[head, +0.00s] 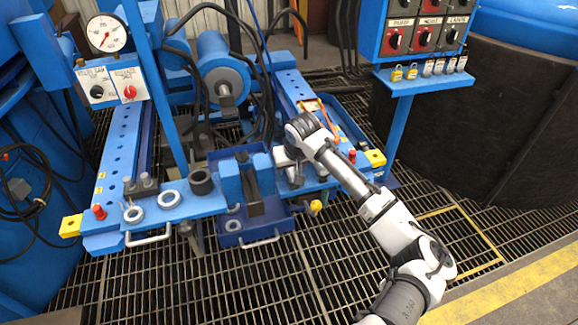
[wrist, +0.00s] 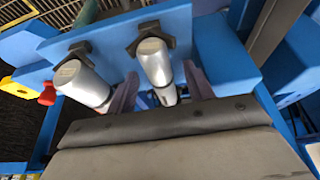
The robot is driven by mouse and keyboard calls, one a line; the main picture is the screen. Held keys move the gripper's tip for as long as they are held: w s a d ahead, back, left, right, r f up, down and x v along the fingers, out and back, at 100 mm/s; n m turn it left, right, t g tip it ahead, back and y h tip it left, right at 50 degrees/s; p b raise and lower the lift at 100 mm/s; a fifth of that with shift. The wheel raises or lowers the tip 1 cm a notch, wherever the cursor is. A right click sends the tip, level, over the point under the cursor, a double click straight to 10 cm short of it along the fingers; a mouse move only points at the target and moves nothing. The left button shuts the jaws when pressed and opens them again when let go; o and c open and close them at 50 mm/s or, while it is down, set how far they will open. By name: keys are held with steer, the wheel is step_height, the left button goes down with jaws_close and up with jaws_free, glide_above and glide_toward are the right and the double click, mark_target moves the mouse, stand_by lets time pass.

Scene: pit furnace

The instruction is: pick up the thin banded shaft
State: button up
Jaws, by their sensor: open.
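The slimmer one (wrist: 156,66), which looks like the thin banded shaft, lies between the two fingers of my gripper (wrist: 161,74). Its far end shows a narrower, darker section; any bands are hard to make out. The thicker silver shaft (wrist: 82,84) is to the left, outside the fingers. My gripper is open, with a finger on each side of the slim shaft; contact cannot be told. In the head view my gripper (head: 292,168) is over the right part of the blue bench, hiding the shafts.
A dark ring (head: 201,181) and two pale rings lie further left. Open grating is in front.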

steer(key=shift+c, duration=0.4)
jaws_close()
steer(key=shift+r, duration=0.1)
step_height(320, 180, up, 20)
steer(key=p, duration=0.1)
stand_by(0.6)
